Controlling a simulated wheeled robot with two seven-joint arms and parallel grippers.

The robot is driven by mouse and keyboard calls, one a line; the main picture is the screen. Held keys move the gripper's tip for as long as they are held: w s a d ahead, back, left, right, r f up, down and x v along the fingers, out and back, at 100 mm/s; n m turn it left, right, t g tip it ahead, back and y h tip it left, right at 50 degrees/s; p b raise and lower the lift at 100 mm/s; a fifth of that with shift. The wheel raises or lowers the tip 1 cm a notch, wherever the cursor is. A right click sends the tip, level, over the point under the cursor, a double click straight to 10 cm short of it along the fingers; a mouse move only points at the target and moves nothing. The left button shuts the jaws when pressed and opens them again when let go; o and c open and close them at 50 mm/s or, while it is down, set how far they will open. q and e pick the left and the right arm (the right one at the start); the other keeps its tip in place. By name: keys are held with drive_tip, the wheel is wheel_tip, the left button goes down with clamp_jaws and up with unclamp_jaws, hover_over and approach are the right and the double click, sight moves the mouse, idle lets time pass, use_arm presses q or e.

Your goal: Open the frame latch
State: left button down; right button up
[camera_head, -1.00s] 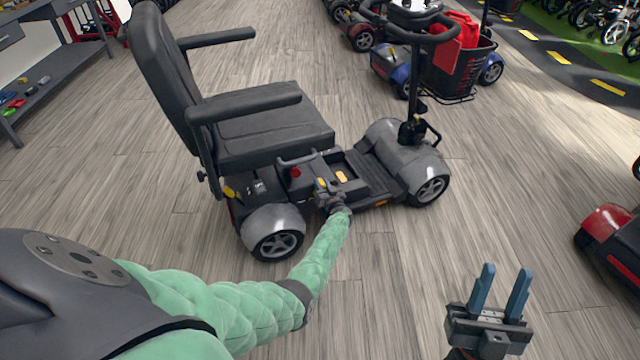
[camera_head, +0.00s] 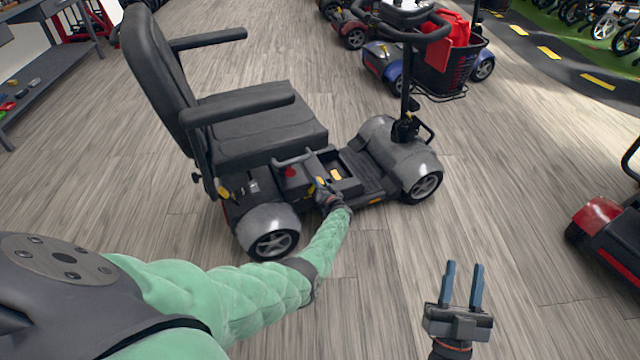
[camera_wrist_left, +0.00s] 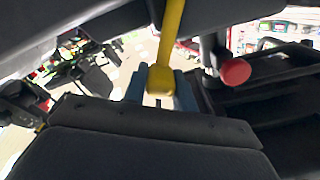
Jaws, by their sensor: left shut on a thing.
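A grey mobility scooter (camera_head: 268,222) with a black seat stands in the middle of the head view. My left gripper (camera_head: 322,186) is at the near side of its frame, just in front of the seat. In the left wrist view a yellow lever, the frame latch (camera_wrist_left: 168,40), runs down between the blue fingers of my left gripper (camera_wrist_left: 160,85), which are shut on its block-shaped end. A red knob (camera_wrist_left: 235,71) is to the right of it; it also shows in the head view (camera_head: 291,171). My right gripper (camera_head: 463,285) is open and empty above the floor, at the lower right.
A red scooter (camera_head: 606,228) stands at the right edge. A blue scooter with a basket (camera_head: 436,76) stands behind. A grey shelf (camera_head: 48,70) is at the far left. The wooden floor between them is clear.

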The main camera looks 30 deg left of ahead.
use_arm(q)
drive_tip(key=c, duration=1.1)
unclamp_jaws()
drive_tip(key=shift+d, duration=0.15)
use_arm(e)
drive_tip(key=shift+w, duration=0.1)
use_arm(q)
drive_tip(key=shift+s+d, duration=0.1)
drive_tip(key=shift+s, duration=0.05)
drive_tip(key=p+v, duration=0.2)
drive_tip(key=v, duration=0.5)
drive_tip(key=shift+d, duration=0.15)
use_arm(e)
wheel_tip(320, 180, down, 27)
drive_tip(key=a+g+h, duration=0.1)
drive_tip(key=g+h, duration=0.1)
drive_tip(key=g, duration=0.7)
drive_tip(key=shift+s+a+g, duration=0.2)
drive_tip(key=shift+a+g, duration=0.1)
drive_tip(key=shift+g, duration=0.1)
